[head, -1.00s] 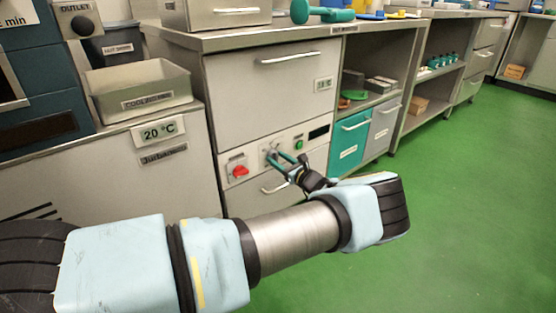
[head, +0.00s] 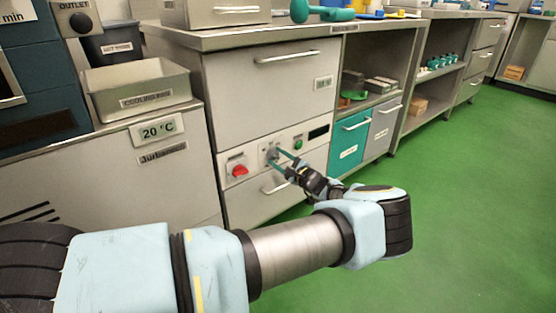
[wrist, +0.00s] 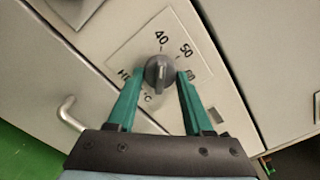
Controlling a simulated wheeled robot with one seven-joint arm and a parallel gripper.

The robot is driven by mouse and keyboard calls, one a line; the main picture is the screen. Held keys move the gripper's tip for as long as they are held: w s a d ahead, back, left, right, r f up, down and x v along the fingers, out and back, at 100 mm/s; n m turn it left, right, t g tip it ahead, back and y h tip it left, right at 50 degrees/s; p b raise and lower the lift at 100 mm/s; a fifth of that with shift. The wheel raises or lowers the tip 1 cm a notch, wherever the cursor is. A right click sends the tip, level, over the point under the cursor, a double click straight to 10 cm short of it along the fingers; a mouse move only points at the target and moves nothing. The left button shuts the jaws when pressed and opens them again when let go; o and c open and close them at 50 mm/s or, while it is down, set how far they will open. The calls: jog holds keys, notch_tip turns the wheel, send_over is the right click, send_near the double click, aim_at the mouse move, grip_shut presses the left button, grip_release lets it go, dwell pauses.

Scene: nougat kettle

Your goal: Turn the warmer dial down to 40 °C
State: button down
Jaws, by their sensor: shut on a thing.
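The warmer dial (head: 271,153) is a dark grey round knob on a light plate in the cabinet's front panel. In the wrist view the dial (wrist: 159,73) shows the marks 40, 50 and 60 around it, with 40 straight above the knob. A pale line on the knob appears to point up, roughly toward 40. My gripper (wrist: 160,76) has its two green fingers on either side of the knob, shut on it. In the head view my gripper (head: 279,156) reaches the panel from the right, its tips partly covering the dial.
A red knob (head: 239,171) is left of the dial and a green button (head: 298,144) is right of it. A drawer handle (head: 274,188) lies just below. A teal bin (head: 349,143) stands to the right. The green floor (head: 470,200) is clear.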

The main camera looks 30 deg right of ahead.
jog(key=shift+n, duration=0.4)
jog(key=shift+c, duration=1.6)
grip_release()
jog(key=shift+s, duration=0.15)
jog(key=s+d+p, duration=0.1)
jog(key=s+d, duration=0.1)
jog(key=s, duration=0.8)
jog(key=shift+s, duration=0.2)
